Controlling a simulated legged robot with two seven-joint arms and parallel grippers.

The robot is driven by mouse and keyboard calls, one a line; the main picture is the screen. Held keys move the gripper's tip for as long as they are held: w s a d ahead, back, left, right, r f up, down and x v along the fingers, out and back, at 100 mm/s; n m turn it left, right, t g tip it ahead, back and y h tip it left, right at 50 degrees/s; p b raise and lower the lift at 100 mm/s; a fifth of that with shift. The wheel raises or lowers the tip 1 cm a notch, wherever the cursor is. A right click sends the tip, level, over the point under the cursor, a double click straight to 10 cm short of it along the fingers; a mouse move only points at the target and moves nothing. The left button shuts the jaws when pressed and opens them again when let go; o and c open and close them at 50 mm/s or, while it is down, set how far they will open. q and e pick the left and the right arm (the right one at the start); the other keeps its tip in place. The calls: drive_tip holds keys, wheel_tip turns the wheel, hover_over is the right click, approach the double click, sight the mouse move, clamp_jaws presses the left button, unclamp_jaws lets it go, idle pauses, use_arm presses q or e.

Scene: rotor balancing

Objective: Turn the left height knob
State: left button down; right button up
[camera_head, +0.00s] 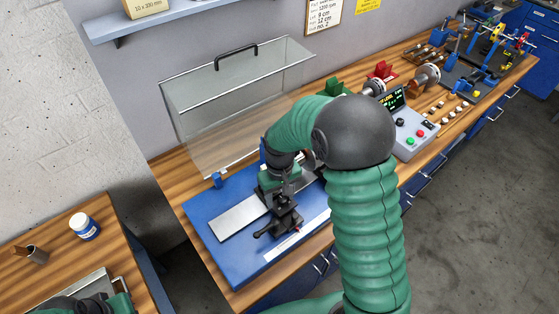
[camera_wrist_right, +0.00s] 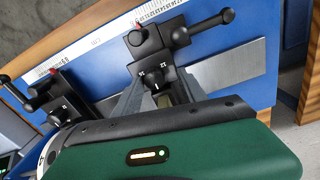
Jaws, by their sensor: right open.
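The left support (camera_head: 285,215) is a black block with a lever on the blue base. In the wrist view, its black height knob (camera_wrist_right: 156,82) has white marks on its top. My right gripper (camera_head: 284,180) is above the support, pointing down. In the wrist view the grey fingers of my right gripper (camera_wrist_right: 155,96) are open, on either side of the knob; I cannot tell whether they touch it. A second support with a similar knob (camera_wrist_right: 60,113) stands at the left of the wrist view. My left gripper (camera_head: 95,304) is cut off at the bottom left edge, its jaws unclear.
The blue base (camera_head: 205,200) has a bare metal rail and a white scale (camera_wrist_right: 165,8). A clear cover (camera_head: 235,85) with a black handle stands behind it. A control box (camera_head: 410,135) is to the right. A white bottle (camera_head: 84,226) is on the left table.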

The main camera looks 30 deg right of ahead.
sight(283, 198)
drive_tip(key=n, duration=0.1)
drive_tip(key=n+b, duration=0.1)
drive_tip(key=n, duration=0.2)
drive_tip(key=shift+s+d+f+n, duration=0.2)
drive_tip(key=shift+d+f+n, duration=0.1)
drive_tip(key=shift+n, duration=0.1)
drive_tip(key=shift+d+r+n+b, duration=0.2)
drive_tip(key=shift+r+n+b, duration=0.15)
drive_tip(key=shift+n, duration=0.65)
use_arm(q)
drive_tip(key=shift+s+d+f, duration=0.1)
drive_tip(key=shift+d+f, duration=0.15)
drive_tip(key=shift+f, duration=0.25)
drive_tip(key=shift+s+d+f, duration=0.1)
drive_tip(key=shift+d+f, duration=0.15)
drive_tip(key=shift+f, duration=0.2)
use_arm(e)
wheel_tip(283, 198, up, 17)
drive_tip(key=shift+f, duration=0.2)
